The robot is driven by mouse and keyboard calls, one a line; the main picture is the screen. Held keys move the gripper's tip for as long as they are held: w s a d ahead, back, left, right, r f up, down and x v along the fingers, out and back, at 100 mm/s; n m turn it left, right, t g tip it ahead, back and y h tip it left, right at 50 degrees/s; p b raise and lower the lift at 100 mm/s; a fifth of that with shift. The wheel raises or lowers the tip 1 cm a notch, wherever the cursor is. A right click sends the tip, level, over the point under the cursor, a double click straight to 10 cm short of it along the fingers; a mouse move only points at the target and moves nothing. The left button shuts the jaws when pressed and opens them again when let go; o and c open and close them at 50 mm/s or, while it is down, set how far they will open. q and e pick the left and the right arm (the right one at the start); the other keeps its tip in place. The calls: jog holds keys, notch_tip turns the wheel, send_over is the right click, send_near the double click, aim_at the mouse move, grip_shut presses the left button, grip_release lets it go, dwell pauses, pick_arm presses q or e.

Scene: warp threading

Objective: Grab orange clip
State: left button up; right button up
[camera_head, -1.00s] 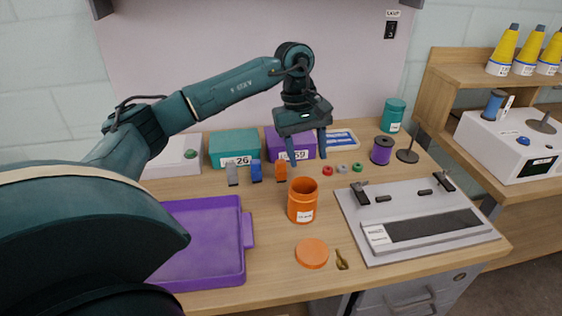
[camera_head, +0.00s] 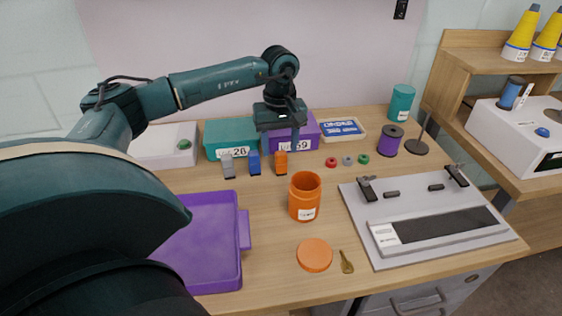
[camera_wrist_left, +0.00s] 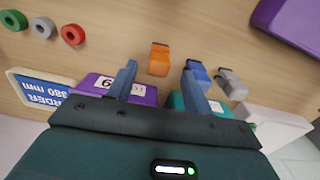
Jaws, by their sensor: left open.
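The orange clip (camera_head: 281,162) stands on the table in a row with a blue clip (camera_head: 254,163) and a grey clip (camera_head: 228,166), in front of the teal and purple boxes. In the left wrist view the orange clip (camera_wrist_left: 159,58) lies ahead of and between the two fingers, with the blue clip (camera_wrist_left: 196,72) by the other finger. My left gripper (camera_head: 279,148) is open and empty above and just behind the orange clip; its fingers (camera_wrist_left: 160,80) also show in the wrist view. My right gripper is not in view.
A teal box (camera_head: 229,133) and a purple box (camera_head: 310,131) stand behind the clips. An orange jar (camera_head: 305,197) stands in front of them. A purple tray (camera_head: 240,262) is at front left, a grey board (camera_head: 377,247) at right. Small rings (camera_head: 347,160) lie right of the clips.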

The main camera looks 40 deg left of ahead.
aim_at(281, 153)
pick_arm(q)
notch_tip(281, 153, down, 5)
jog(key=shift+d+r, duration=0.1)
jog(key=shift+d, duration=0.05)
jog(key=shift+c, duration=0.5)
jog(key=c, duration=0.9)
